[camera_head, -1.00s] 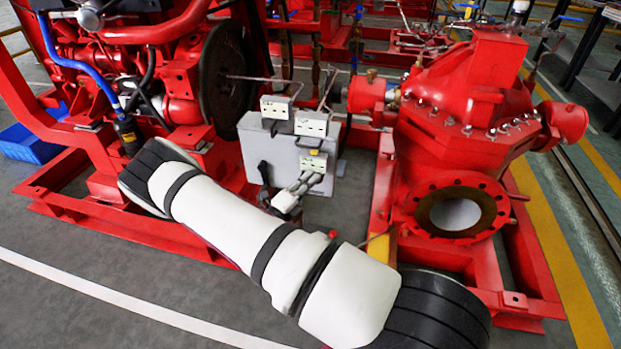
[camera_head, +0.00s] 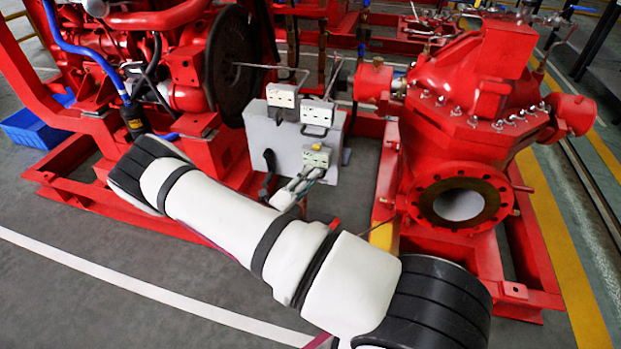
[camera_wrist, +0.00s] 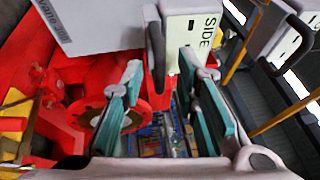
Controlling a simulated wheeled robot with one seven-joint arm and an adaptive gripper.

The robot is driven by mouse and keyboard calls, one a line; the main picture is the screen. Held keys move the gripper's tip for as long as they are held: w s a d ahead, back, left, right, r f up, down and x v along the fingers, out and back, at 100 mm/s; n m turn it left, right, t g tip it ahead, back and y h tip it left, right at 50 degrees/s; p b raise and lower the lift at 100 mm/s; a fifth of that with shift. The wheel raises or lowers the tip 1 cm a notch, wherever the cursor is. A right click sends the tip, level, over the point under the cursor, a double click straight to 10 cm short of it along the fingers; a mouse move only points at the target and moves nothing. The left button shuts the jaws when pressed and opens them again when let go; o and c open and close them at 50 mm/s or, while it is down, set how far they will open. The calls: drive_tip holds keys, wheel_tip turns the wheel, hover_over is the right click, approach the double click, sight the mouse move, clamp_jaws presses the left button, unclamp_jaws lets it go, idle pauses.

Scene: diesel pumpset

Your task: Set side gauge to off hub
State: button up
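The side gauge (camera_wrist: 196,38) is a pale block lettered SIDE at the top of the wrist view, with a dark grey handle (camera_wrist: 156,60). My gripper (camera_wrist: 161,68) is open, its teal-padded fingers apart on both sides of that handle, with gaps showing. In the head view my gripper (camera_head: 303,182) is at a pale block (camera_head: 316,157) low on the right front of the grey box; its lettering is too small to read there. The grey box (camera_head: 285,140) looks like the hub, and I cannot tell whether the block touches it. It also shows in the wrist view (camera_wrist: 95,30).
Two other pale blocks (camera_head: 282,96) with handles sit on the box's top edge. A dark handle (camera_head: 268,162) is on the box's front. The red engine (camera_head: 130,70) and flywheel (camera_head: 228,65) stand left, the red pump (camera_head: 465,120) right.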

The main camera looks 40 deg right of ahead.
drive_tip(key=v, duration=1.1)
drive_tip(key=shift+a, duration=0.25)
drive_tip(key=s+r+m+g+y, duration=0.5)
drive_tip(key=s+r+m, duration=0.1)
drive_tip(key=r+m, duration=0.55)
drive_tip(key=s+r+m+g+y, duration=0.4)
drive_tip(key=s+r+m+g, duration=0.25)
drive_tip(key=r+m, duration=0.55)
drive_tip(key=s+a+r+m+t+y, duration=0.3)
drive_tip(key=s+a+r+m+y, duration=0.3)
drive_tip(key=s, duration=0.4)
drive_tip(key=s+a+r+m+t+y, duration=0.3)
drive_tip(key=s+r+m+t+y, duration=0.1)
drive_tip(key=s+m, duration=0.55)
wheel_tip(320, 180, up, 27)
drive_tip(key=t+p, duration=0.3)
drive_tip(key=p, duration=2.3)
drive_tip(key=shift+d+r+n, duration=0.15)
drive_tip(key=shift+d+n, duration=0.1)
drive_tip(key=shift+n, duration=0.15)
